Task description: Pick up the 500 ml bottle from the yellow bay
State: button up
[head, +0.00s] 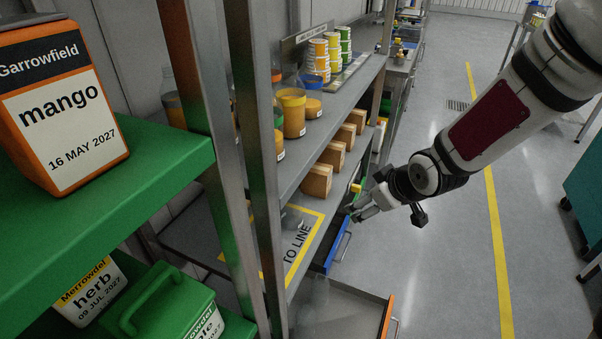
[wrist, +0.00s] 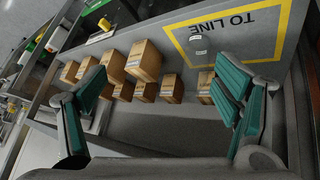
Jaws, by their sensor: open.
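The yellow bay is a yellow-outlined area marked "TO LINE" (head: 319,228) on the lower shelf; it also shows at the top of the wrist view (wrist: 281,42). A small greyish, partly see-through shape stands at the bay's far end in the head view, and small pale patches show inside the outline in the wrist view. I cannot tell whether these are the 500 ml bottle. My gripper (head: 358,211) is beside the shelf's front edge, past the bay's far end. In the wrist view my gripper (wrist: 165,88) has its teal fingers wide apart with nothing held between them.
Several cardboard boxes (head: 317,181) stand along the lower shelf, close to my gripper. A blue-fronted drawer (head: 338,247) and an orange-edged drawer (head: 387,318) stick out below. Metal uprights (head: 254,130) stand at the near left. The aisle floor (head: 450,250) is clear.

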aim_at(300, 206)
jog(key=w+a+f+t+y+b, duration=0.1)
jog(key=w+a+f+y+b, duration=0.1)
jog(key=w+a+f, duration=0.2)
jog(key=w+a+f+t+y+b, duration=0.1)
jog(key=w+a+f+y+b, duration=0.1)
jog(key=w+a+f, duration=0.2)
jog(key=w+a+f+y+b, duration=0.2)
jog(key=w+a+f, duration=0.2)
jog(key=a+f, duration=0.3)
jog(key=shift+a+f+t+y+b, duration=0.15)
jog(key=shift+a+f+t+y, duration=0.05)
jog(key=shift+a, duration=0.3)
jog(key=shift+a+f+t+y+b, duration=0.15)
jog(key=shift+a+f+t+y, duration=0.05)
jog(key=shift+a, duration=0.25)
jog(key=b+x, duration=0.1)
jog(key=x, duration=0.4)
jog(key=shift+s+a+f, duration=0.1)
jog(key=shift+s+f, duration=0.05)
jog(key=shift+s, duration=0.05)
jog(key=c, duration=1.3)
